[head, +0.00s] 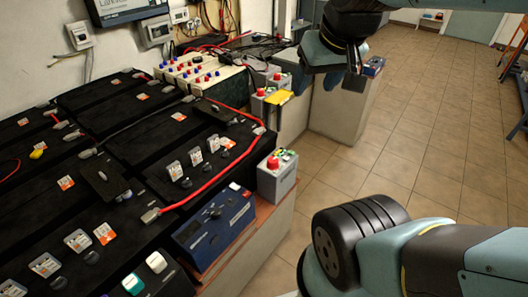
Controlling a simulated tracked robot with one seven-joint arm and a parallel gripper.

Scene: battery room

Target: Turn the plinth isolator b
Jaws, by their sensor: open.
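Several grey boxes with red knobs stand along the edge of the battery plinth, and I see no letters telling which is plinth isolator b. The nearest grey isolator box (276,181) has a red knob on top and stands at the plinth corner. Another grey isolator box (259,108) stands farther back, beside a yellow tag. A third red-knobbed box (279,80) is just behind it. My gripper (353,62) is at the upper middle, held up to the right of these boxes and apart from them in the picture. It is open, with nothing visible between its dark fingers.
Black batteries (137,115) with red and black cables cover the plinth at left. A blue box (215,224) sits at its near edge. A farther plinth (340,108) carries a blue-topped box (374,66). The tiled floor (420,140) at right is clear.

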